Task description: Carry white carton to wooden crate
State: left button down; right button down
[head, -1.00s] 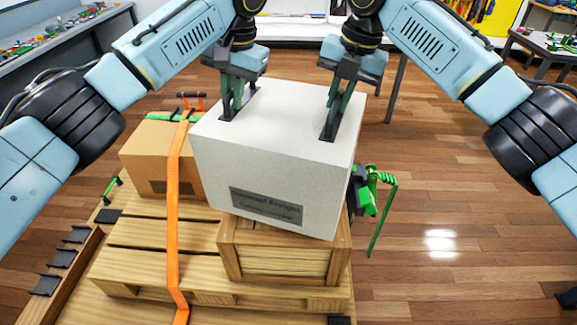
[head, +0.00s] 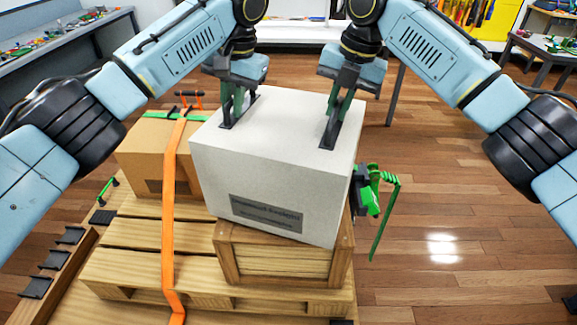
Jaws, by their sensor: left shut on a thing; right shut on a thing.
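The white carton (head: 265,175) is a large box with a dark label on its front face, in the middle of the head view. The wooden crate (head: 275,264) is directly below it on the pallet. The carton covers most of the crate's top and looks slightly turned against it. I cannot tell whether the two touch. My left gripper (head: 230,115) is shut on the carton near its top left edge. My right gripper (head: 331,135) is shut on the carton near its top right edge.
A brown cardboard box (head: 150,155) stands left of the carton, with an orange strap (head: 171,225) running over the pallet (head: 130,265). A green strap with a dark ratchet (head: 368,197) hangs at the right. Wooden floor to the right is open. A workbench (head: 60,50) is at the back left.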

pick_arm(q)
jog(key=shift+f+b, duration=0.35)
jog(key=shift+f, duration=0.05)
pick_arm(e)
jog(key=shift+f, duration=0.45)
pick_arm(q)
jog(key=c, duration=1.5)
grip_release()
pick_arm(e)
jog(key=c, duration=1.5)
grip_release()
pick_arm(q)
jog(key=shift+o, duration=0.2)
pick_arm(e)
jog(key=shift+o, duration=0.2)
pick_arm(q)
jog(key=shift+r, duration=0.1)
pick_arm(e)
jog(key=shift+r, duration=0.1)
pick_arm(q)
notch_tip(320, 180, up, 12)
jog(key=d, duration=0.2)
jog(key=shift+s+d+f, duration=0.15)
jog(key=shift+s+f, duration=0.05)
jog(key=shift+s, duration=0.15)
pick_arm(e)
notch_tip(320, 180, up, 12)
jog(key=d, duration=0.2)
jog(key=shift+s+d, duration=0.15)
jog(key=shift+s, duration=0.25)
